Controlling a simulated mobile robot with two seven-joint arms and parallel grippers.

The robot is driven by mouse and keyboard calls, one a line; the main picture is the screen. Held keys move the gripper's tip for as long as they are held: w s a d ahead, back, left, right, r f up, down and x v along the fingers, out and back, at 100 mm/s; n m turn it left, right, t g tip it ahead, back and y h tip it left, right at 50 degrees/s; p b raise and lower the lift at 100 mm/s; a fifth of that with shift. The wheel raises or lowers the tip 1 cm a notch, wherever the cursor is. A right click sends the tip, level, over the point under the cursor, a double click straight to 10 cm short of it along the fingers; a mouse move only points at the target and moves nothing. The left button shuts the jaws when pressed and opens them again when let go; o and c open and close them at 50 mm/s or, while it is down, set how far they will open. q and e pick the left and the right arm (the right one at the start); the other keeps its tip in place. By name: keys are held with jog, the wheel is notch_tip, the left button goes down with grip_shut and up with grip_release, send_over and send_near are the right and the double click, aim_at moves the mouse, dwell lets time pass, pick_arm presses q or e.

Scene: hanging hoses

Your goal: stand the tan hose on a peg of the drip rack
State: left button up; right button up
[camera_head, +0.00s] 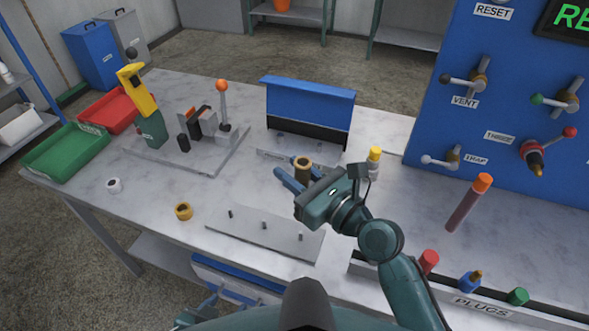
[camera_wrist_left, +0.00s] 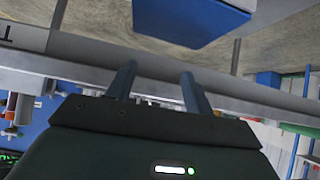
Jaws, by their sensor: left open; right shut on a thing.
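The tan hose (camera_head: 303,165) shows as a short brownish-tan tube with a dark open top. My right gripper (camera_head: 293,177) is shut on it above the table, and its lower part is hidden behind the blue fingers. The drip rack (camera_head: 247,240) is a flat grey plate with 3 short upright pegs, at the table's front edge, to the lower left of the held hose. The pegs carry nothing. My left gripper (camera_head: 212,299) is low at the table's front edge, partly cut off. In the left wrist view its two fingers (camera_wrist_left: 158,82) are apart with nothing between them.
A yellow-capped bottle (camera_head: 374,163) and a blue-topped stand (camera_head: 308,105) are near the right gripper. A plug strip (camera_head: 470,302) lies at front right, below a blue valve panel (camera_head: 440,125).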

pick_arm(q)
jog(key=b, duration=0.1)
jog(key=d+b, duration=0.1)
jog(key=b, duration=0.1)
jog(key=shift+w+f+t+h, duration=0.15)
jog(key=shift+w+t+h, duration=0.05)
jog(key=shift+t+h, duration=0.1)
pick_arm(e)
notch_tip(320, 180, down, 5)
jog(key=shift+r, duration=0.1)
pick_arm(q)
jog(key=shift+w, duration=0.1)
jog(key=shift+r, duration=0.2)
dwell(0.5)
jog(key=shift+r+p, duration=0.4)
jog(key=shift+p, duration=0.3)
dwell(0.6)
jog(key=shift+f+b, duration=1.35)
jog(key=shift+b, duration=0.05)
pick_arm(e)
jog(key=shift+f, duration=1.75)
pick_arm(q)
jog(key=shift+f+b, duration=0.3)
jog(key=shift+b, duration=0.2)
pick_arm(e)
jog(key=shift+f, duration=0.65)
